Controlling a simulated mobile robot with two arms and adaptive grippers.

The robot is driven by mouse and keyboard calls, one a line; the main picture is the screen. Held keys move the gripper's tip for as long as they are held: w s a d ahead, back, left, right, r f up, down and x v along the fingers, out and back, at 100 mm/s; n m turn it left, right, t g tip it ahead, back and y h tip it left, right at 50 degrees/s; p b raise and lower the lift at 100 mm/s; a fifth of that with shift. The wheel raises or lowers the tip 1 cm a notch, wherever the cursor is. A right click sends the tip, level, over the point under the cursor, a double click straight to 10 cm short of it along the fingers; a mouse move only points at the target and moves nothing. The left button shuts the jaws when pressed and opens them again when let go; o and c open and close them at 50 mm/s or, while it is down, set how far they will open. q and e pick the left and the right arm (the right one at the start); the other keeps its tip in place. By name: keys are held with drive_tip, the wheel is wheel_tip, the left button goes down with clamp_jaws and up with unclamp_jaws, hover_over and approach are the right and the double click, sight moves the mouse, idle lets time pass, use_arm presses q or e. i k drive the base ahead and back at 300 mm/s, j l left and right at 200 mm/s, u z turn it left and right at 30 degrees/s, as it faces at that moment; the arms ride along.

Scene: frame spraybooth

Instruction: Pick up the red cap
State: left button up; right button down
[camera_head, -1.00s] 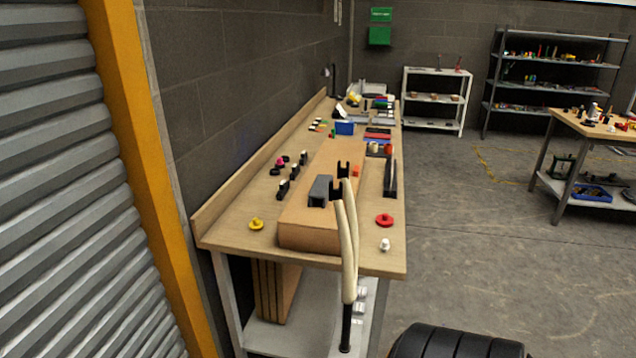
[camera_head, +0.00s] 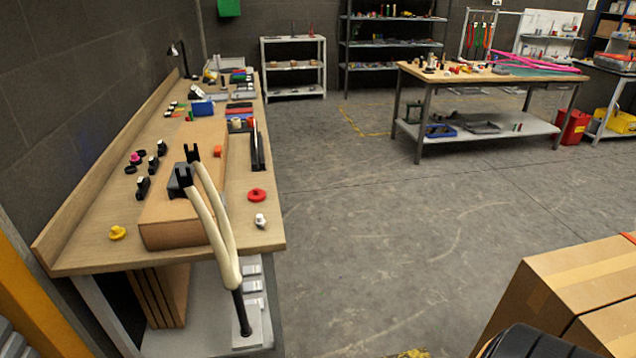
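The red cap (camera_head: 257,195) is a small round red piece with a raised middle. It lies on the right front part of the wooden workbench (camera_head: 100,255), near the bench's right edge. It is fully visible, right of a brown box and just behind a small white piece (camera_head: 261,220). Neither of my grippers shows in this view, so nothing is seen near or touching the cap.
A cream fork-like frame (camera_head: 226,250) on a black stand rises before the bench, in front of the brown box (camera_head: 165,232). A yellow knob (camera_head: 117,232) lies front left. Cardboard boxes (camera_head: 560,290) stand at lower right. The floor (camera_head: 380,220) between is clear.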

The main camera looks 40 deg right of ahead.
sight(256, 195)
drive_tip(key=z, duration=0.9)
drive_tip(key=l+u, duration=0.2)
drive_tip(key=u, duration=1.75)
drive_tip(key=z, duration=1.85)
drive_tip(key=i+l+u, duration=0.15)
drive_tip(key=u, duration=1)
drive_tip(key=i+l+u, duration=0.2)
drive_tip(key=l+u, duration=0.15)
drive_tip(key=l, duration=0.6)
drive_tip(key=l+u, duration=0.4)
drive_tip(key=l, duration=0.5)
drive_tip(key=l+u, duration=0.35)
drive_tip(key=l, duration=0.65)
